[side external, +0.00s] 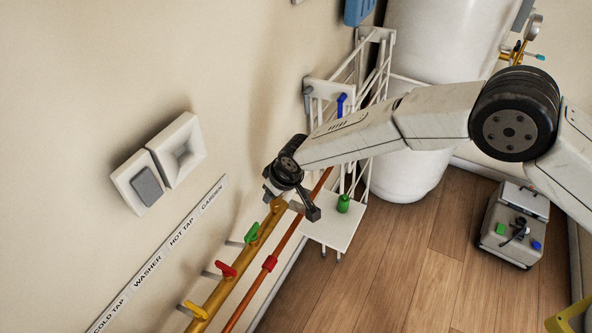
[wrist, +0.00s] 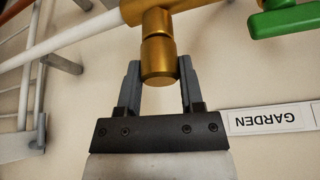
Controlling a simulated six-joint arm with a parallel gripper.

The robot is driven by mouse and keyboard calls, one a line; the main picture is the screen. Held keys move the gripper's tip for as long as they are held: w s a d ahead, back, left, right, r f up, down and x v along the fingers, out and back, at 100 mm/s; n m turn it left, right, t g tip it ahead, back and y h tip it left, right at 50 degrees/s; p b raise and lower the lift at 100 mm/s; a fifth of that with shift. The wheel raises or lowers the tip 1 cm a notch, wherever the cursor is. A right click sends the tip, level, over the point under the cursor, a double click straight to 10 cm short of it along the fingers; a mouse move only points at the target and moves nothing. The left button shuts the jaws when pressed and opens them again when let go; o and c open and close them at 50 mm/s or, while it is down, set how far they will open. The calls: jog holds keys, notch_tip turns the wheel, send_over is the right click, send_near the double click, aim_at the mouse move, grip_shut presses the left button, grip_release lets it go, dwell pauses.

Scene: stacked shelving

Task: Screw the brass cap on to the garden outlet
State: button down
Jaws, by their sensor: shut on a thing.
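My gripper (wrist: 158,75) is shut on the brass cap (wrist: 158,65), with one grey finger on each side of it. The cap is a short golden cylinder, in line with the garden outlet (wrist: 157,20), a brass stub on the golden pipe. The cap's upper end meets the stub at a dark seam; I cannot tell whether the threads are engaged. In the side external view my gripper (side external: 293,203) is at the far end of the golden pipe (side external: 228,277), by the wall. The cap is hidden there.
A green valve handle (wrist: 285,20) sits beside the outlet, above the upside-down GARDEN label (wrist: 271,118). Red (side external: 227,269) and yellow (side external: 196,310) handles line the pipe, and a copper pipe (side external: 257,286) runs alongside. A white wire rack (side external: 330,228) stands close behind. The wooden floor is largely open.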

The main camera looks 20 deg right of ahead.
jog(key=shift+d+f+m+h, duration=0.15)
jog(key=shift+m+h, duration=0.15)
jog(key=shift+m, duration=0.4)
jog(key=shift+c, duration=2.3)
grip_release()
jog(key=shift+n, duration=0.8)
jog(key=shift+n+y, duration=0.5)
jog(key=shift+n+g, duration=0.4)
jog(key=shift+n, duration=0.2)
jog(key=shift+n+y, duration=0.3)
jog(key=shift+n, duration=0.3)
